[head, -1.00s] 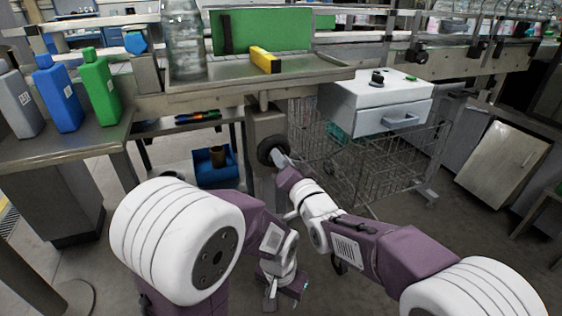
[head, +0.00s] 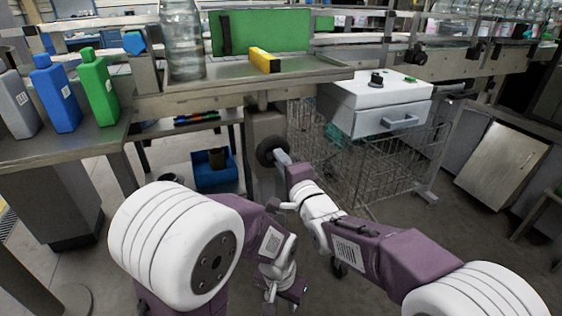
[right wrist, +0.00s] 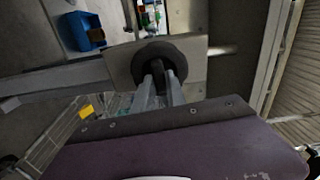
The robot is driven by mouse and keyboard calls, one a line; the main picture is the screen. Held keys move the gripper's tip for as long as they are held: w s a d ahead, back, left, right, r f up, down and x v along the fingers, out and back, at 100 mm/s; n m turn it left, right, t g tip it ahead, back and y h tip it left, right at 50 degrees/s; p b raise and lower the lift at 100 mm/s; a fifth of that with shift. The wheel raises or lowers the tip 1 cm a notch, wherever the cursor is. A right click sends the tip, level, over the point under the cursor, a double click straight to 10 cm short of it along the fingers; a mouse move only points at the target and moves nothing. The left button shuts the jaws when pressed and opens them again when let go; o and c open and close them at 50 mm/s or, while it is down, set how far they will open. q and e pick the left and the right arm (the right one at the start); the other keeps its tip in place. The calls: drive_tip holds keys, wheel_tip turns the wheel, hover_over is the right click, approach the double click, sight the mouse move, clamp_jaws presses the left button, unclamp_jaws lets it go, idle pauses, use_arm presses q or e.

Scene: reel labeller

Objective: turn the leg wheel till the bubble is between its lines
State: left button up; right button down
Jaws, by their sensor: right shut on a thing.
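The dark leg wheel (head: 271,151) sits on the grey leg below the bench plate; it also shows in the right wrist view (right wrist: 161,65). My right gripper (head: 281,157) is at the wheel's front. In the right wrist view its two fingers (right wrist: 160,86) are shut on the wheel's dark handle, one on each side. The yellow level (head: 264,60) lies on the bench plate above. Its bubble and lines are too small to make out. My left gripper (head: 284,293) hangs low near the floor, apart from the wheel; its jaw gap is unclear.
A white drawer box (head: 378,104) and a wire basket (head: 365,170) stand right of the wheel. A blue bin (head: 214,172) is on the low shelf to the left. A glass jar (head: 182,40) and a green panel (head: 262,32) stand above. Bottles stand at far left.

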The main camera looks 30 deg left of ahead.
idle(0.3)
drive_tip(key=c, duration=1.4)
unclamp_jaws()
drive_tip(key=shift+o, duration=0.2)
